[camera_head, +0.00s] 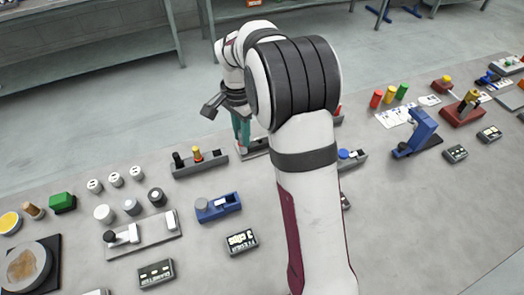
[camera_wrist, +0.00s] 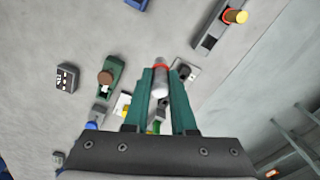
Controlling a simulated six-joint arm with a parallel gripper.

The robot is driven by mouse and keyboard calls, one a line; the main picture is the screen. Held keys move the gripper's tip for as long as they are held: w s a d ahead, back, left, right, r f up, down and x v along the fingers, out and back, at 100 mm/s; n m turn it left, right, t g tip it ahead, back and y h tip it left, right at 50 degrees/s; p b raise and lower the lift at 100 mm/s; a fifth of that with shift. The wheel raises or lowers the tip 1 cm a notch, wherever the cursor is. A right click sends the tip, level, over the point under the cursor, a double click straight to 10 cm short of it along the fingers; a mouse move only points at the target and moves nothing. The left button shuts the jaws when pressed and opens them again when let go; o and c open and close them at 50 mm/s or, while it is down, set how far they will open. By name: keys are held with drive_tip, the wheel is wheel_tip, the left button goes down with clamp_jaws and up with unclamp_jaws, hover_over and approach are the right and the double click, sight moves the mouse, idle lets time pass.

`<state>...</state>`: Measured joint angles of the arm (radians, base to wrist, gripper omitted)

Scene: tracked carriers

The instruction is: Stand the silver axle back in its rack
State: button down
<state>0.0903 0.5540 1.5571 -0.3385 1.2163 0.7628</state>
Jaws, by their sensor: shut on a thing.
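The silver axle (camera_wrist: 161,63) is between the teal fingers of my gripper (camera_wrist: 160,75) in the wrist view, with an orange-red band near its end. My gripper is shut on it. In the head view my gripper (camera_head: 241,130) points down over the table's far edge, and the axle is mostly hidden by the fingers. A grey rack (camera_head: 256,148) lies beside the fingertips, partly behind my arm. Another grey rack (camera_head: 201,167) to its left holds a black piece and a yellow piece. I cannot tell whether the axle touches a rack.
A blue fixture (camera_head: 219,207) and a grey fixture plate (camera_head: 153,238) stand nearer, on the left. Several silver and white cylinders stand behind that plate. A blue press (camera_head: 420,130) and red, yellow and green cylinders are on the right.

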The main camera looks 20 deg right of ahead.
drive_tip(key=w+a+f, duration=0.6)
drive_tip(key=w, duration=0.2)
drive_tip(key=shift+w+f, duration=0.15)
drive_tip(key=shift+w, duration=0.05)
drive_tip(key=shift+f, duration=2.15)
idle(1.9)
drive_tip(key=shift+c, duration=0.9)
unclamp_jaws()
wheel_tip(320, 180, up, 7)
idle(0.8)
